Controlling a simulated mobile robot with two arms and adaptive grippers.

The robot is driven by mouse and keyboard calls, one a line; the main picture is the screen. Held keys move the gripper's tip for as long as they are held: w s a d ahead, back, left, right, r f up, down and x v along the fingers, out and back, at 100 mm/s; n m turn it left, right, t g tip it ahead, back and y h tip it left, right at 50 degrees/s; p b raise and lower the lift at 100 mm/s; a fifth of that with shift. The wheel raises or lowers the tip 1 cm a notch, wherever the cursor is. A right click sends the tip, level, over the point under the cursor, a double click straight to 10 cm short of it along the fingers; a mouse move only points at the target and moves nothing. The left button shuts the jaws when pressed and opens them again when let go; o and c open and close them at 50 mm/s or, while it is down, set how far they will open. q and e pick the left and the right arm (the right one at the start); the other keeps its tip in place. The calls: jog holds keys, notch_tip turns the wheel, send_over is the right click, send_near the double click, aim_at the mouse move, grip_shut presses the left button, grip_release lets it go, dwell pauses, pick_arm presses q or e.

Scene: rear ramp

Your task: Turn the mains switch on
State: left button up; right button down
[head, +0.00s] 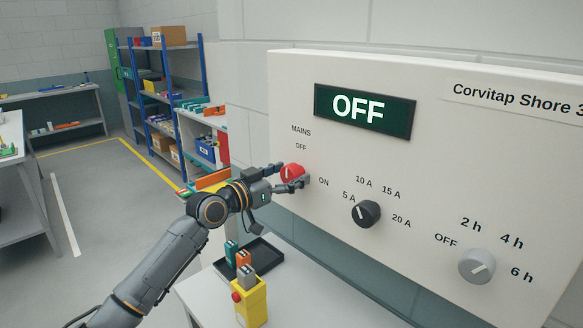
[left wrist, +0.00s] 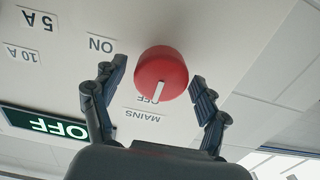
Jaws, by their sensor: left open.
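The red mains switch (head: 291,173) is a round knob on the white panel (head: 440,150). Its white pointer line points at the OFF label. The display (head: 364,109) above it reads OFF. My left gripper (head: 283,176) is at the knob, with its fingers on either side. In the left wrist view the red knob (left wrist: 161,73) stands between the tips of the open fingers of my left gripper (left wrist: 154,85). Small gaps show between fingers and knob there. The ON label lies to the lower right of the knob in the head view. My right gripper is not in view.
A black current knob (head: 366,213) and a grey timer knob (head: 477,266) are further right on the panel. Below, a table holds a black tray (head: 262,262) and a yellow block-like box with a red button (head: 251,303). Shelves (head: 160,90) stand behind left.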

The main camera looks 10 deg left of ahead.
pick_arm(q)
jog(key=shift+w+d, duration=0.25)
jog(key=shift+w, duration=0.05)
